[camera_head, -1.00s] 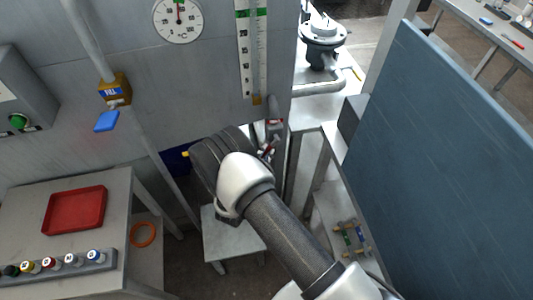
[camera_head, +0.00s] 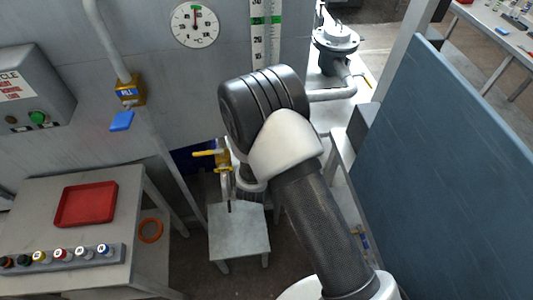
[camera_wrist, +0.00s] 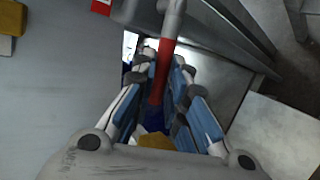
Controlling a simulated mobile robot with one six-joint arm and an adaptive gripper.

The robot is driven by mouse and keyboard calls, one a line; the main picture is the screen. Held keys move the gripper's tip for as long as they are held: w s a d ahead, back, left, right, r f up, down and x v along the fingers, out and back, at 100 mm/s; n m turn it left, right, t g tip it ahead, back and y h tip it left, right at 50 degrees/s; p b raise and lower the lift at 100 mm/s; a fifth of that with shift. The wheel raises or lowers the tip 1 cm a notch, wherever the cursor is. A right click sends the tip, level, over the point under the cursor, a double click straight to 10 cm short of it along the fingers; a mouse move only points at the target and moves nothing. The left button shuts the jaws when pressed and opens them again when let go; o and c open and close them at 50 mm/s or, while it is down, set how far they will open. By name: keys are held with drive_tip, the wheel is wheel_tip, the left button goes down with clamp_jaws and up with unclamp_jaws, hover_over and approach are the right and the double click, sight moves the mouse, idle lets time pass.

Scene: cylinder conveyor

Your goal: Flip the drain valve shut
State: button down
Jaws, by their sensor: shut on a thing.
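In the wrist view, a red-sleeved lever (camera_wrist: 160,75) hangs from a grey fitting at the top and runs down between the two blue-padded fingers of my gripper (camera_wrist: 163,66). The fingers are shut on the lever. Its lower end is partly hidden among the fingers, with dark blue and yellow patches near the palm. In the head view, my wrist hides the gripper and the red lever. A brass valve (camera_head: 223,160) with a yellow bar shows left of my wrist, on a grey pipe above a small stand. I cannot tell whether the lever belongs to it.
A blue fill-valve handle (camera_head: 122,121) sits on the tank wall at left. A red tray (camera_head: 87,204) and a row of coloured knobs (camera_head: 60,256) are on a side table. A low grey stand (camera_head: 240,240) is below my wrist. A blue panel (camera_head: 440,160) closes the right side.

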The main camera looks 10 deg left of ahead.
drive_tip(key=shift+r+m+y, duration=0.3)
drive_tip(key=shift+r, duration=0.05)
idle(0.4)
drive_tip(key=c, duration=1.6)
unclamp_jaws()
drive_tip(key=shift+r, duration=0.1)
drive_tip(key=v, duration=1.2)
drive_tip(key=shift+w+r, duration=0.15)
